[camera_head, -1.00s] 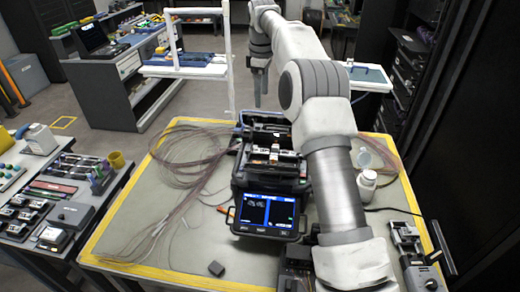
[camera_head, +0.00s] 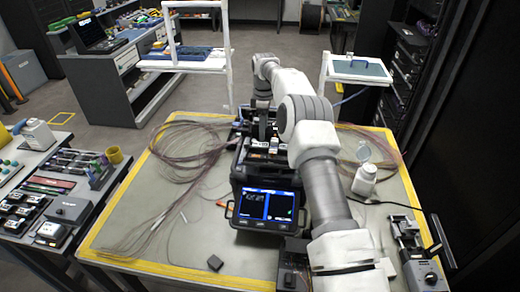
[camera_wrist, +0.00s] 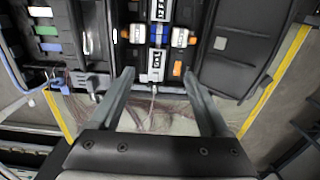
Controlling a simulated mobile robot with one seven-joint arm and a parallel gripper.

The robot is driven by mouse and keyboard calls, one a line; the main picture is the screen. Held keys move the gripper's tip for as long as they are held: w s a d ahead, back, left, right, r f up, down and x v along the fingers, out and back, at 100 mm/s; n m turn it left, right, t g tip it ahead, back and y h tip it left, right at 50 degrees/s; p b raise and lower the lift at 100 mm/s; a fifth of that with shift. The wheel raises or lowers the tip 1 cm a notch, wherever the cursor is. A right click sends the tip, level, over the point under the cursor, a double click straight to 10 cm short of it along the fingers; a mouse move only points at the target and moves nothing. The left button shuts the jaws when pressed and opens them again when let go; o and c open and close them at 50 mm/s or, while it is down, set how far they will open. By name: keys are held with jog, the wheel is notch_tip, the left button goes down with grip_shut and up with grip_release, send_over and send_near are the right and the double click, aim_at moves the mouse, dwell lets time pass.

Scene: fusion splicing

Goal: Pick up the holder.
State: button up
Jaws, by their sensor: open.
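The fusion splicer stands on the table, its lit screen (camera_head: 267,206) facing the front. In the wrist view a small black holder with a white label (camera_wrist: 155,66) lies in the splicer's middle channel. A second white-labelled piece (camera_wrist: 160,10) is in line with it at the top edge, with blue and silver parts between them. My gripper (camera_wrist: 159,76) is open, its fingers on either side of the nearer holder and apart from it. How high the fingertips are above it is hard to tell. In the head view my arm and gripper partly hide the splicer's top.
A loose bundle of thin fibres (camera_head: 190,150) lies left of the splicer. A white bottle (camera_head: 365,180) and a grey device (camera_head: 412,250) stand to the right. A small dark block (camera_head: 215,263) lies at the front. The table's front left is mostly clear.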

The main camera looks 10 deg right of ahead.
aim_at(262, 144)
jog(key=shift+w+a+f+p, duration=0.2)
jog(key=shift+f+p, duration=0.1)
jog(key=shift+f, duration=1.45)
jog(key=shift+w+a+f+p, duration=0.15)
jog(key=shift+f+p, duration=0.15)
jog(key=shift+f, duration=1.4)
jog(key=shift+d, duration=0.1)
grip_shut()
